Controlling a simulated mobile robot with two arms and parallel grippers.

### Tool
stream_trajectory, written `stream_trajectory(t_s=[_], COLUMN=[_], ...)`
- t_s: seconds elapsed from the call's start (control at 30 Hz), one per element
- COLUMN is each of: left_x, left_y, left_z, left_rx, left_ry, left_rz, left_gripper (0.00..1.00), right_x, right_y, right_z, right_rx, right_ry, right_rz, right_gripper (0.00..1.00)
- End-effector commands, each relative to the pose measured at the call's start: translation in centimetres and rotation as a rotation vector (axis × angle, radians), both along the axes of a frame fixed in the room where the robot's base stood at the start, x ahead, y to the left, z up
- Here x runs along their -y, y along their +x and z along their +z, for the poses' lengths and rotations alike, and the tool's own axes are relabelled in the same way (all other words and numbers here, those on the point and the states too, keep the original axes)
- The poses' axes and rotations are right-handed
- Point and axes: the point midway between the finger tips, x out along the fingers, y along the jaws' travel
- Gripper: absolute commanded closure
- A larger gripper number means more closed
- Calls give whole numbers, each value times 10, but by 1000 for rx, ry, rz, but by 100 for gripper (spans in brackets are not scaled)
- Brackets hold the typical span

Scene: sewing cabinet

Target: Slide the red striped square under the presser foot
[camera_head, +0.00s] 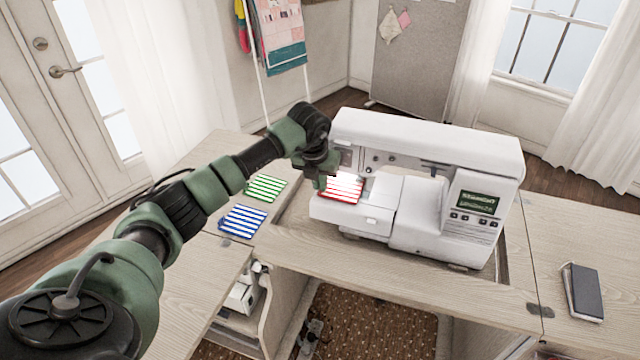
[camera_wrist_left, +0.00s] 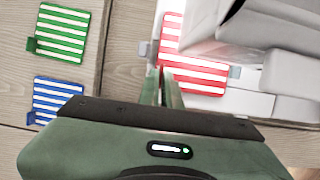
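The red striped square (camera_head: 343,188) lies on the left end of the white sewing machine's bed, beside the needle area. It also shows in the left wrist view (camera_wrist_left: 196,68), its right part close to or under the machine's head. My left gripper (camera_head: 325,181) is at the square's left edge. Its fingers (camera_wrist_left: 160,75) are close together and appear shut on that edge; the exact contact is hidden between them. The sewing machine (camera_head: 430,150) stands in the cabinet top. The presser foot cannot be made out clearly. My right gripper is not in view.
A green striped square (camera_head: 265,188) and a blue striped square (camera_head: 242,221) lie on the left tabletop, beneath or beside my left arm. The front of the cabinet (camera_head: 400,290) is open below.

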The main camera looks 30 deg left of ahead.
Motion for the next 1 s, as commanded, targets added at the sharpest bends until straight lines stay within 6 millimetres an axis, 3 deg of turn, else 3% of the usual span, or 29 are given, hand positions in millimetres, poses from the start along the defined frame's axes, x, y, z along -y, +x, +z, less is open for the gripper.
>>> stream_trajectory(t_s=[0.23, 0.3, 0.33, 0.7, 1.0], left_x=[0, 0, 0, 0, 3], left_y=[0, 0, 0, -1, -15], left_z=[0, 0, 0, 3, 47], left_rx=[1, 1, 1, 2, 5], left_ry=[0, 0, 0, 0, 0], left_rz=[0, 0, 0, 0, 0], left_gripper=[100, 76, 70, 70, 70], right_x=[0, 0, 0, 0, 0], right_y=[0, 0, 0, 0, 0], right_z=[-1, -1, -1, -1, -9], right_rx=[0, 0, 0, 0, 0], right_ry=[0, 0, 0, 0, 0], right_rz=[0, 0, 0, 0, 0], right_gripper=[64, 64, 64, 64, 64])
